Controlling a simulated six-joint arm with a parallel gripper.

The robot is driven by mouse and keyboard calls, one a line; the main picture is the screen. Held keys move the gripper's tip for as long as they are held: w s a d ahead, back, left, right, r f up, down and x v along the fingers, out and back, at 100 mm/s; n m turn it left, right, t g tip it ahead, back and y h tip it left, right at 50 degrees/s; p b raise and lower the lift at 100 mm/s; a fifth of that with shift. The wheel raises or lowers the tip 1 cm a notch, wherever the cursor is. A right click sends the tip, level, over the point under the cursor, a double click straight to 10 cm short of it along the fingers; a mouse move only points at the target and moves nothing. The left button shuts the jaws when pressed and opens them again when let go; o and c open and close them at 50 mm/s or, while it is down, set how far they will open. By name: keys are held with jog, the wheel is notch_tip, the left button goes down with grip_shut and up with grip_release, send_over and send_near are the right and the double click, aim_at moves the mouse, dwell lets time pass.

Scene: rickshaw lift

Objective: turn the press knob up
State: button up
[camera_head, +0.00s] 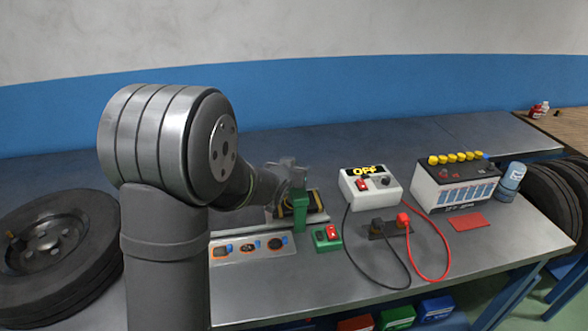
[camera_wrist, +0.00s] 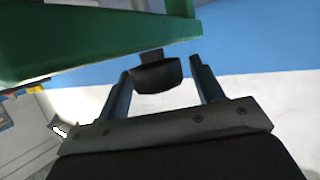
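The green press (camera_head: 299,204) stands on the bench, partly behind my arm in the head view. In the wrist view its green body (camera_wrist: 90,38) fills the upper left. A dark rounded knob (camera_wrist: 156,76) on a short stem shows beside that body. My gripper (camera_wrist: 164,72) is open, with one finger on each side of the knob in this view. A gap shows at the right finger; whether the left finger touches cannot be told. In the head view my gripper (camera_head: 290,172) is at the top of the press, small and hard to make out.
A green switch box (camera_head: 327,238) stands right of the press. A white box marked OFF (camera_head: 370,187), a battery (camera_head: 455,182) and red and black cables lie further right. A panel with pictures (camera_head: 250,247) is in front. A wheel (camera_head: 50,245) is at left.

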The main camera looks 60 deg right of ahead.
jog(key=shift+o, duration=0.2)
jog(key=v, duration=1.7)
jog(key=shift+a, duration=0.25)
jog(key=shift+r, duration=0.1)
